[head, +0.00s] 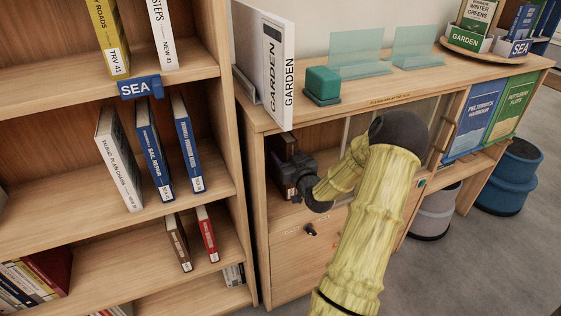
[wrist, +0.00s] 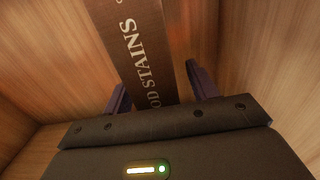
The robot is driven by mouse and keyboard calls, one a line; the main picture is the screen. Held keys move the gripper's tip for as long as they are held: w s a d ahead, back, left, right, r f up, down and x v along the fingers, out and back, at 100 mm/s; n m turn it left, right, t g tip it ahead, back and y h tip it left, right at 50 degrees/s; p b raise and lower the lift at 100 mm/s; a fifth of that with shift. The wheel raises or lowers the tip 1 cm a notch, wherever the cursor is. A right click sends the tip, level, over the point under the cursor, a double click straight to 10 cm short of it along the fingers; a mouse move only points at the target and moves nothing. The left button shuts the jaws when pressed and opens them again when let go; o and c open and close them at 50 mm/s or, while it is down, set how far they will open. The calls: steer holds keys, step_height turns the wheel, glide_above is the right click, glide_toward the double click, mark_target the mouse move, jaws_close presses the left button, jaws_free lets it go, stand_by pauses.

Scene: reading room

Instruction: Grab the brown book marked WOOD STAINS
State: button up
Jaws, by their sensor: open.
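The brown book marked WOOD STAINS (wrist: 140,40) stands inside a wooden compartment, its spine lettering large in the wrist view. My gripper (wrist: 162,92) is open, with one dark finger on each side of the book's spine. A gap shows between the right finger and the book; the left finger is close to its edge, and I cannot tell if it touches. In the head view my gripper (head: 284,172) reaches into the open compartment of the low cabinet (head: 292,240). The gripper and the compartment's shadow hide most of the book there.
A white GARDEN book (head: 265,65) and a teal box (head: 322,85) stand on the cabinet top. The bookcase (head: 215,120) is close on the left, with a brown book (head: 178,243) and a red book (head: 208,234) low down. The compartment walls are near my gripper.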

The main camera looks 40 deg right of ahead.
steer(key=shift+w+d, duration=0.25)
steer(key=shift+w, duration=0.4)
steer(key=shift+c, duration=0.2)
jaws_close()
steer(key=shift+r, duration=0.15)
